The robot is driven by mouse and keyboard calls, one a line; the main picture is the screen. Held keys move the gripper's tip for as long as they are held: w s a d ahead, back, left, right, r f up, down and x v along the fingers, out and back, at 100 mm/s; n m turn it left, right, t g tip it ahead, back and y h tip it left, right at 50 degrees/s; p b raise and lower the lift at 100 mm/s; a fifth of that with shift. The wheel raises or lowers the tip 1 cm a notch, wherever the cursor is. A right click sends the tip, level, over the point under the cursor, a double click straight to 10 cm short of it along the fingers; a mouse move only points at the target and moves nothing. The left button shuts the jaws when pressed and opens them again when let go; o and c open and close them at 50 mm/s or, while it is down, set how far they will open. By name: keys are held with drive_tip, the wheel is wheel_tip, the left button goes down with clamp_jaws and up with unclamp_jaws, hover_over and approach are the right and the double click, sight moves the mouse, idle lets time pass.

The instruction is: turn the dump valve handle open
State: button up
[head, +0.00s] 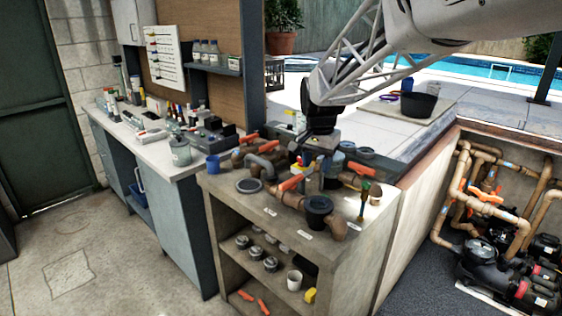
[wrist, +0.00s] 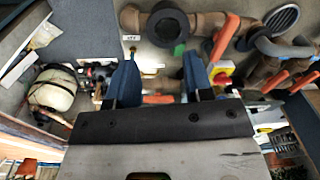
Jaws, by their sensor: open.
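Several orange valve handles stand on brown pipework on top of the bench. One orange handle (head: 291,183) lies left of my gripper (head: 322,168), and another (head: 358,168) lies to its right. I cannot tell which is the dump valve handle. In the wrist view my gripper (wrist: 159,62) is open, with its two blue fingers apart. Part of an orange handle (wrist: 158,99) shows low between the fingers, partly hidden by the gripper body. Another orange handle (wrist: 224,38) stands right of the fingers. No handle is visibly gripped.
Dark round fittings and a grey elbow (head: 262,165) crowd the bench top (head: 240,205). A blue cup (head: 213,168) stands at its left. A pit with pumps (head: 480,252) and pipes lies at the right.

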sight(292, 179)
drive_tip(key=w+a+f+m, duration=0.1)
drive_tip(key=w+f, duration=0.1)
drive_tip(key=w, duration=0.3)
drive_tip(key=w+a+f, duration=0.2)
drive_tip(key=w, duration=0.3)
drive_tip(key=w+a+f+m, duration=0.1)
drive_tip(key=w+a+f, duration=0.1)
drive_tip(key=w, duration=0.3)
drive_tip(key=shift+a+m+g, duration=0.2)
drive_tip(key=shift+m+g, duration=0.1)
drive_tip(key=shift+g, duration=0.1)
drive_tip(key=shift+f, duration=0.15)
drive_tip(key=shift+f, duration=3.8)
clamp_jaws()
